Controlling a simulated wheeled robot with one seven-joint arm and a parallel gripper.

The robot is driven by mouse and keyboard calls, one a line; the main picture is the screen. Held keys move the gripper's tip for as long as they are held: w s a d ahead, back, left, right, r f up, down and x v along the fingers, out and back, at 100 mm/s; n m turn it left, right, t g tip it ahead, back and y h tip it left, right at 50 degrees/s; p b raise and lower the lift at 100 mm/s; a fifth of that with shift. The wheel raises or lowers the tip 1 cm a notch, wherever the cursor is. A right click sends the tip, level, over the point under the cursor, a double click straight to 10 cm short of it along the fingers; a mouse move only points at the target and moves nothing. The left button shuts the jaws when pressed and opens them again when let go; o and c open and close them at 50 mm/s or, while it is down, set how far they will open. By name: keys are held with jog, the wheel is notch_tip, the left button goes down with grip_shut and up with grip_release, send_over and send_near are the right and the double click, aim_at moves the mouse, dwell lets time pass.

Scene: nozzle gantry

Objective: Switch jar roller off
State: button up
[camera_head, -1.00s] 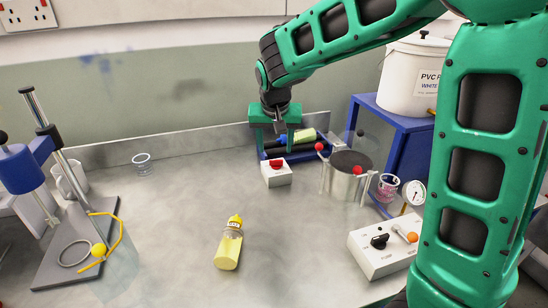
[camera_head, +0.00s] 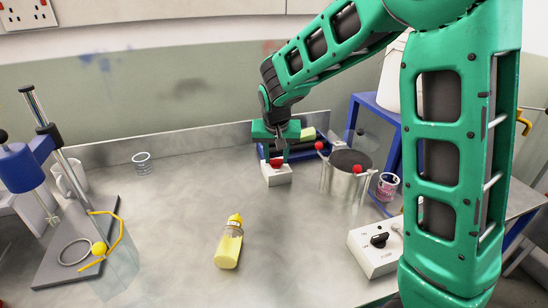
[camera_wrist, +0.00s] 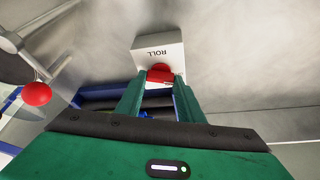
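The jar roller switch is a white box (camera_head: 276,175) with a red knob (camera_head: 277,162) on top, on the bench at the back middle. In the wrist view the box (camera_wrist: 158,48) reads "ROLL" upside down, and the red knob (camera_wrist: 160,73) shows at my fingertips. My gripper (camera_head: 272,155) is over the box, fingers pointing down. Its two green fingers (camera_wrist: 160,88) stand apart, one on each side of the knob in the picture; I cannot tell whether they touch it. The jar roller (camera_head: 300,145), a blue frame with black rollers, is behind, partly hidden by my gripper, with a pale yellow jar (camera_head: 308,134).
A metal pot (camera_head: 346,176) with red-ball rods stands right of the switch. A white control box (camera_head: 376,248) is at front right, partly behind my arm. A yellow bottle (camera_head: 229,245) is at front middle, a stand (camera_head: 75,240) at left. The bench between is clear.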

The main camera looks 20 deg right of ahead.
jog(key=shift+d+n+y, duration=0.1)
jog(key=shift+n+y, duration=0.6)
jog(key=shift+n, duration=1.3)
jog(key=o, duration=1.1)
jog(key=shift+c, duration=0.2)
jog(key=v, duration=1)
jog(key=shift+s+r, duration=0.25)
jog(key=shift+r, duration=0.05)
